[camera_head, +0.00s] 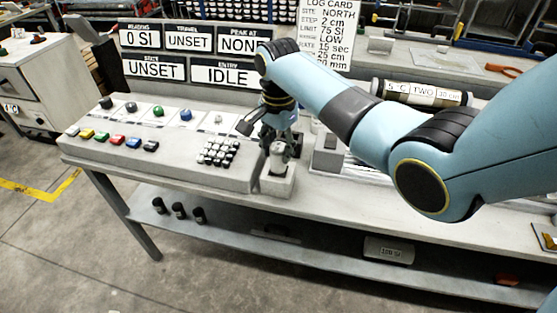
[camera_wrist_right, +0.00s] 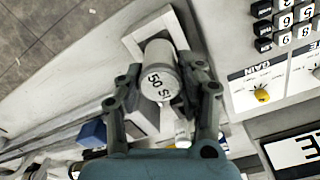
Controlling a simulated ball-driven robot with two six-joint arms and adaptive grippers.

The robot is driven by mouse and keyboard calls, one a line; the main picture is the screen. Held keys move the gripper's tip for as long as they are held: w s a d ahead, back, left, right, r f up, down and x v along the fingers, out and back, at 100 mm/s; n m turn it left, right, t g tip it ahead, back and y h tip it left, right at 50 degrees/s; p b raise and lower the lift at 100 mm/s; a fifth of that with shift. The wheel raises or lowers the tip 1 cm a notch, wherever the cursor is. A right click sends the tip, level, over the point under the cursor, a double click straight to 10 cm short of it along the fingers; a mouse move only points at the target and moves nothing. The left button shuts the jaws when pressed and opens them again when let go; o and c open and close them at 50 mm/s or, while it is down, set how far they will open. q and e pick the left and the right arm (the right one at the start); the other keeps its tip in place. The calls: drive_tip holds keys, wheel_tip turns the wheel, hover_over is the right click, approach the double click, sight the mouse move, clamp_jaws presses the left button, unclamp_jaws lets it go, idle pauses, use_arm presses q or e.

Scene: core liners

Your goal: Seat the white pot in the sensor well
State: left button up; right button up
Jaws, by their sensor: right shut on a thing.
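The white pot (camera_wrist_right: 161,76), marked "50 SI", stands between the fingers of my right gripper (camera_wrist_right: 164,90) in the right wrist view. That gripper is shut on it. In the head view the pot (camera_head: 278,152) shows as a small pale cylinder under the right gripper (camera_head: 279,139). The pale square block of the sensor well (camera_head: 272,184) is directly below the pot at the bench's front edge. Its rim (camera_wrist_right: 137,42) shows beyond the pot in the right wrist view. The pot hides the well's opening, so I cannot tell how deep it sits. My left gripper is not in view.
A keypad (camera_head: 217,152) is close to the left of the block. Colored buttons (camera_head: 118,141) and knobs stand farther left. A grey block (camera_head: 328,150) stands to the right. A labelled core tube (camera_head: 420,93) lies behind my right arm. Display panels (camera_head: 228,73) stand behind.

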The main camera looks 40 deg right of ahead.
sight(278, 159)
wheel_tip(278, 159, down, 3)
drive_tip(key=shift+r, duration=0.15)
drive_tip(key=shift+f, duration=0.4)
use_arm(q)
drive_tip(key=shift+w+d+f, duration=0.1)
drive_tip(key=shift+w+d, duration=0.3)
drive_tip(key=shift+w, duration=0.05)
use_arm(e)
drive_tip(key=shift+f, duration=0.15)
drive_tip(key=o, duration=1.2)
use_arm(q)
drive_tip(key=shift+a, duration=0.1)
use_arm(e)
drive_tip(key=shift+r, duration=0.3)
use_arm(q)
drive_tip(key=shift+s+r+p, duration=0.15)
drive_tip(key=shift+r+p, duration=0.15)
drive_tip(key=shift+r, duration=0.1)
use_arm(e)
wheel_tip(278, 159, up, 12)
drive_tip(key=shift+f, duration=0.2)
